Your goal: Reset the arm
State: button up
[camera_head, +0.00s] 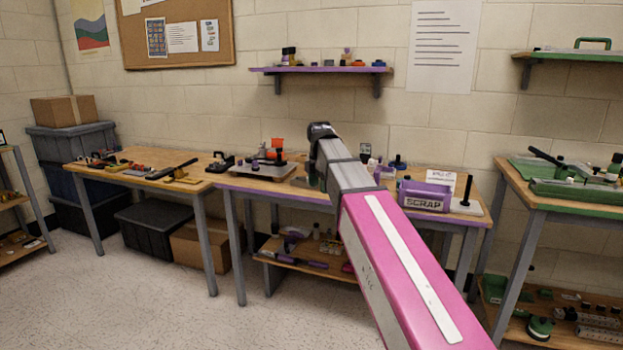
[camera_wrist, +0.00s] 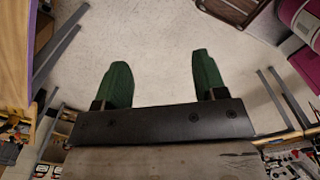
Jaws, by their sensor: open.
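My pink and grey arm (camera_head: 395,260) reaches from the bottom right of the head view up toward the purple-edged middle bench. Its far end hides part of that bench, and the jaws cannot be made out there. In the wrist view my gripper (camera_wrist: 162,85) shows two green fingers spread wide apart with nothing between them. Pale floor lies beyond the fingers.
The purple-edged bench (camera_head: 330,197) holds a purple SCRAP bin (camera_head: 425,196) and small tools. A wooden bench (camera_head: 150,180) stands left, a green-edged bench (camera_head: 560,205) right. Speckled floor (camera_head: 140,290) is clear in front.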

jog(key=s+d+f+m, duration=0.5)
jog(key=f+m, duration=0.3)
jog(key=f, duration=0.4)
jog(key=s+d+f+m, duration=0.6)
jog(key=s+f+m, duration=0.1)
jog(key=f, duration=0.5)
jog(key=s+d+f+m, duration=0.5)
jog(key=f+m, duration=0.4)
jog(key=f, duration=0.3)
jog(key=shift+s+d, duration=0.2)
jog(key=shift+s, duration=0.35)
